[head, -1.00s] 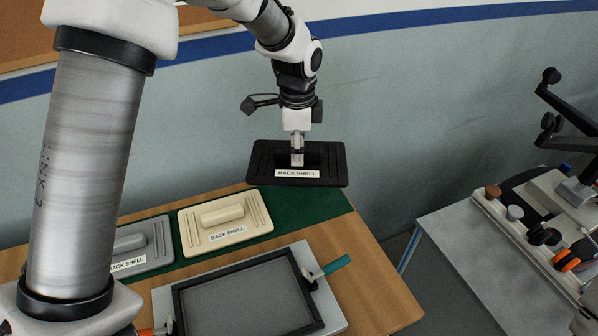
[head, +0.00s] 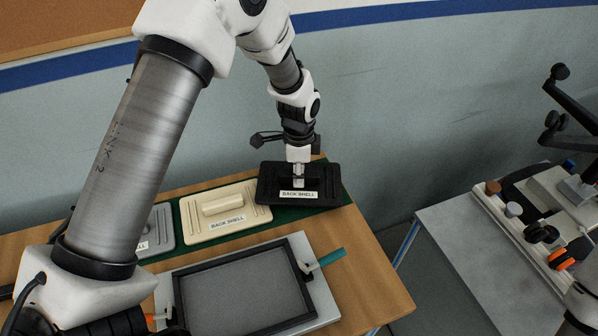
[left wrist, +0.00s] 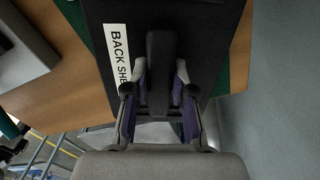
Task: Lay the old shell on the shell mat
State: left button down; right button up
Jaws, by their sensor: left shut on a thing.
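The black shell (head: 268,190), labelled BACK SHELL, is at the right end of the green shell mat (head: 180,246). My left gripper (head: 298,178) is shut on the raised grip in the middle of the black shell, from above. In the left wrist view the fingers (left wrist: 160,100) stand on both sides of that black grip (left wrist: 160,45). The shell lies level over the mat, at or just above it; I cannot tell whether it touches. A cream shell (head: 240,221) and a grey shell (head: 161,232) lie on the mat to its left. My right gripper is not in view.
A grey plate with a black-framed panel (head: 240,292) and a teal handle (head: 331,257) stands in front of the mat on the wooden table (head: 372,290). A grey side table (head: 450,250) with a fixture stands at the right, across a gap.

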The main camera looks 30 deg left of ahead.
pick_arm(q)
jog(key=shift+w+f, duration=0.15)
jog(key=shift+f, duration=0.45)
jog(key=c, duration=1)
grip_release()
jog(key=shift+r, duration=0.3)
notch_tip(320, 180, up, 13)
jog(key=shift+f+b, duration=0.2)
jog(key=shift+b, duration=1)
